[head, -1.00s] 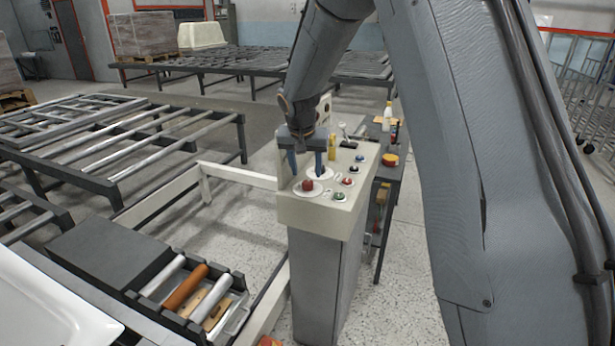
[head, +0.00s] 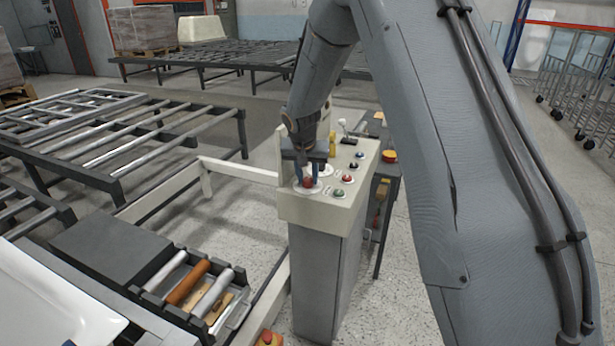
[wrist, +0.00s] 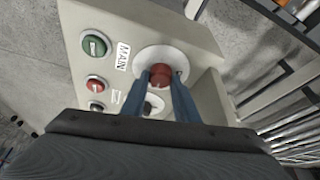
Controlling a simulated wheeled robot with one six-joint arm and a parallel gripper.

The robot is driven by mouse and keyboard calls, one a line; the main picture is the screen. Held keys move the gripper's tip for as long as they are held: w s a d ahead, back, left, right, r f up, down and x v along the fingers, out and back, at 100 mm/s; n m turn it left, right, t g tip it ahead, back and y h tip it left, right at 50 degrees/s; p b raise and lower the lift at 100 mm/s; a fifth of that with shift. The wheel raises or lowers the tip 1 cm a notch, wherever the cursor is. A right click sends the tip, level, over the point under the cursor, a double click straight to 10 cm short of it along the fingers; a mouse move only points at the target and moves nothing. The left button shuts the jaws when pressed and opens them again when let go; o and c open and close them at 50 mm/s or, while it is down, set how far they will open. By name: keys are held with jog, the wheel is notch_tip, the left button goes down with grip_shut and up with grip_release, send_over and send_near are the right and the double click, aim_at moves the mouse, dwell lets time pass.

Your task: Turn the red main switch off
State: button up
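The red main switch (wrist: 160,75) is a round red knob on a white disc, beside a MAIN label (wrist: 123,56) on the cream control panel. In the head view the switch (head: 308,182) is at the panel's near left corner. My gripper (wrist: 161,78) points down at it, with one blue finger on each side of the knob. The switch's pointer or marking cannot be made out.
A green button (wrist: 95,46) and a red button (wrist: 96,84) sit close beside the switch. A black knob on a white disc (wrist: 152,106) is partly hidden behind my fingers. A raised cream edge (head: 283,158) borders the panel's left side. Roller tables (head: 120,130) stand left.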

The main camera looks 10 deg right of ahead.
jog(key=shift+n+p, duration=0.4)
jog(key=shift+p, duration=0.05)
jog(key=shift+c, duration=0.2)
jog(key=shift+d+r+n+y+p, duration=0.1)
jog(key=shift+n+y+p, duration=0.5)
jog(key=shift+n+p, duration=0.5)
jog(key=n+y+b, duration=0.1)
jog(key=n, duration=0.1)
jog(key=shift+d+n, duration=0.1)
jog(key=shift+n, duration=0.3)
jog(key=n+b, duration=0.2)
jog(key=b, duration=0.1)
jog(key=n+y+b, duration=0.1)
jog(key=b, duration=0.1)
jog(key=n+y+b, duration=0.1)
jog(key=n+b, duration=0.1)
jog(key=b, duration=0.1)
jog(key=shift+w+d+f+n+b, duration=0.1)
jog(key=shift+w+f+n+b, duration=0.1)
jog(key=shift+f+n+b, duration=0.15)
jog(key=n+g+y+b, duration=0.1)
jog(key=n+b, duration=0.2)
jog(key=shift+r+b, duration=0.1)
jog(key=shift+b, duration=0.3)
jog(key=shift+r+n+g+y+b, duration=0.1)
jog(key=shift+n+g+y+b, duration=0.1)
jog(key=shift+n+g+b, duration=0.45)
jog(key=shift+r+n+g+y+b, duration=0.1)
jog(key=shift+n+y+b, duration=0.15)
jog(key=shift+n, duration=0.75)
